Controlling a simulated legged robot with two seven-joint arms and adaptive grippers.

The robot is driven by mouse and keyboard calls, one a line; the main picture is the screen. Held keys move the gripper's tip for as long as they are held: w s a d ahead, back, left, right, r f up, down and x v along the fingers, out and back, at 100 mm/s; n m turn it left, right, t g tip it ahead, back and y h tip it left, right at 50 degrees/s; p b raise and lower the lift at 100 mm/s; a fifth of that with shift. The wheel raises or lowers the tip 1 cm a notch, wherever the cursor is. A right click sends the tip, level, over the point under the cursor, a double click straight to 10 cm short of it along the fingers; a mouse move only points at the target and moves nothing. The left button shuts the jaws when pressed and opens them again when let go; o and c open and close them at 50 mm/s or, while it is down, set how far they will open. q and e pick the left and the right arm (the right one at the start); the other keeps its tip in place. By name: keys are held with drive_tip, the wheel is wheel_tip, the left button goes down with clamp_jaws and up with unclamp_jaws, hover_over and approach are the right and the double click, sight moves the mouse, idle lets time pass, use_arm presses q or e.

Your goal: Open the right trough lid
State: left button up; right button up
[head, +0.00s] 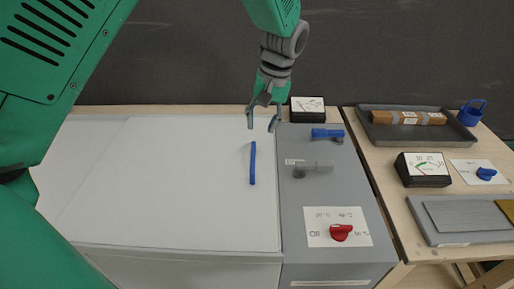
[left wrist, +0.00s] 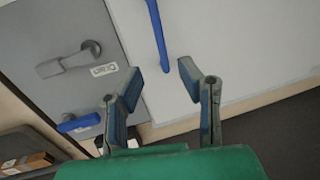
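A wide white trough lid (head: 190,190) lies flat and closed on the grey unit. A slim blue bar handle (head: 252,163) stands near its right edge. The lid (left wrist: 240,50) and the blue handle (left wrist: 157,30) also show in the left wrist view. My left gripper (head: 262,123) is above the lid's far right corner, beyond the handle's far end, with its fingers apart and nothing between them. In the left wrist view my left gripper (left wrist: 159,82) is open, and the handle's end appears between its fingertips without visible contact. My right gripper is not in view.
Right of the lid, a grey panel (head: 310,265) carries a blue lever (head: 327,133), a grey lever (head: 312,167) and a red knob (head: 341,232). A gauge (head: 307,108) stands behind it. A wooden table at right holds a grey tray (head: 455,131) and another gauge (head: 423,170).

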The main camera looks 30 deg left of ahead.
sight(254, 153)
use_arm(q)
drive_tip(key=f, duration=0.3)
drive_tip(key=a+f, duration=0.1)
drive_tip(key=f, duration=0.2)
drive_tip(key=a+f, duration=0.1)
drive_tip(key=f, duration=0.2)
drive_tip(key=shift+s+f, duration=0.3)
drive_tip(key=shift+d, duration=0.1)
clamp_jaws()
